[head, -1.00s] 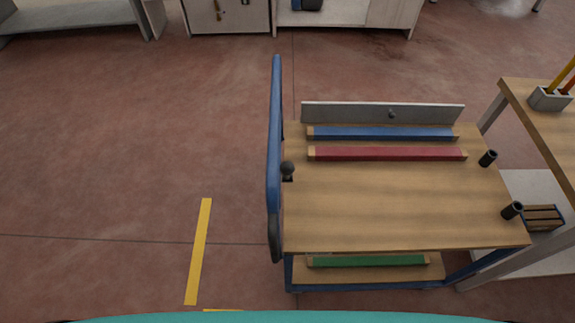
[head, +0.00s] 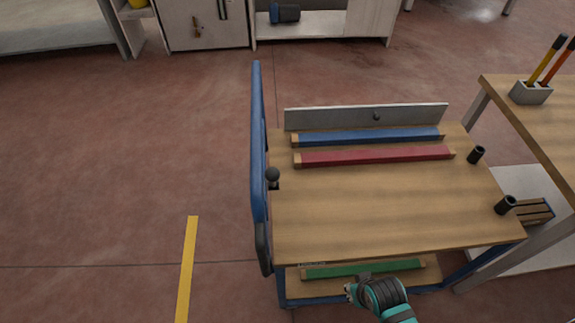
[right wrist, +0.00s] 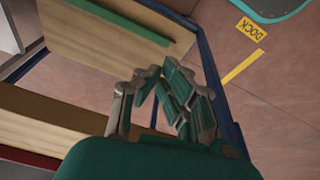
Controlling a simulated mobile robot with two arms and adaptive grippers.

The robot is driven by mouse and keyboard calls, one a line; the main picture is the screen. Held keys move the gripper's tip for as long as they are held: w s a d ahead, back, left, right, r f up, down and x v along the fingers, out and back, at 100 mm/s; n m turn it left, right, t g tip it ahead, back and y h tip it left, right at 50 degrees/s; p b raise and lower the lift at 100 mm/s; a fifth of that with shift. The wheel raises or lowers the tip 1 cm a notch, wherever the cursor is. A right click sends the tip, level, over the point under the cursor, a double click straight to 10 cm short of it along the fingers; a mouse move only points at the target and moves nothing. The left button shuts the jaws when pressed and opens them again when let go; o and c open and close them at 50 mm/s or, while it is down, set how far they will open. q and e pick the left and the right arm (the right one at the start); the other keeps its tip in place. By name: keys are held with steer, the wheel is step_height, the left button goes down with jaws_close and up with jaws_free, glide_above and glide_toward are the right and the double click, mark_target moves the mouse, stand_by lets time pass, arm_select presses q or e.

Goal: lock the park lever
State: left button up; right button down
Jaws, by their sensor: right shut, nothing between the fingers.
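A short lever with a black ball knob (head: 273,175) stands at the left edge of the cart's wooden top, beside the blue push handle (head: 259,150). I take it to be the park lever; whether it is locked cannot be told. My right gripper (head: 357,286) is at the cart's near edge, over the lower shelf, well to the right of and nearer than the knob. It is shut and empty. The right wrist view shows its fingers (right wrist: 152,78) close together, with the cart's boards beyond; the knob is not seen there. My left gripper is not in view.
The cart top (head: 375,210) holds a blue bar (head: 370,137) and a red bar (head: 375,155) at the back; a green bar (head: 365,268) lies on the lower shelf. A workbench (head: 530,125) stands close at the right. Floor left of the cart is clear, with a yellow line (head: 187,270).

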steer(key=w+a+r+t+y, duration=0.1)
steer(key=w+a+r, duration=0.1)
steer(key=w+r, duration=0.2)
steer(key=w+a+r+m+t+y, duration=0.1)
steer(key=w+a+r+t, duration=0.1)
steer(key=w+r, duration=0.1)
steer(key=w+a+r+t+y, duration=0.1)
steer(key=w+r+t, duration=0.1)
steer(key=w+r, duration=0.2)
steer(key=shift+w+a+r+m+b, duration=0.2)
steer(key=shift+w, duration=0.25)
steer(key=shift+w+a+r+m+b, duration=0.15)
steer(key=shift+w+a+m+b, duration=0.05)
steer(key=shift+w, duration=0.2)
steer(key=w+a+r+m+t+y, duration=0.2)
steer(key=w+r+y, duration=0.1)
steer(key=r+y, duration=0.15)
steer(key=w+a+r+m+t+y, duration=0.1)
steer(key=w+a+r+y, duration=0.2)
steer(key=r, duration=0.3)
steer(key=d+r+m+y, duration=0.3)
steer(key=r+y, duration=0.1)
steer(key=r, duration=0.3)
steer(key=shift+w+d+m+b, duration=0.25)
steer(key=shift+d+m+b, duration=0.05)
steer(key=shift+b, duration=0.1)
steer(key=shift+a, duration=0.1)
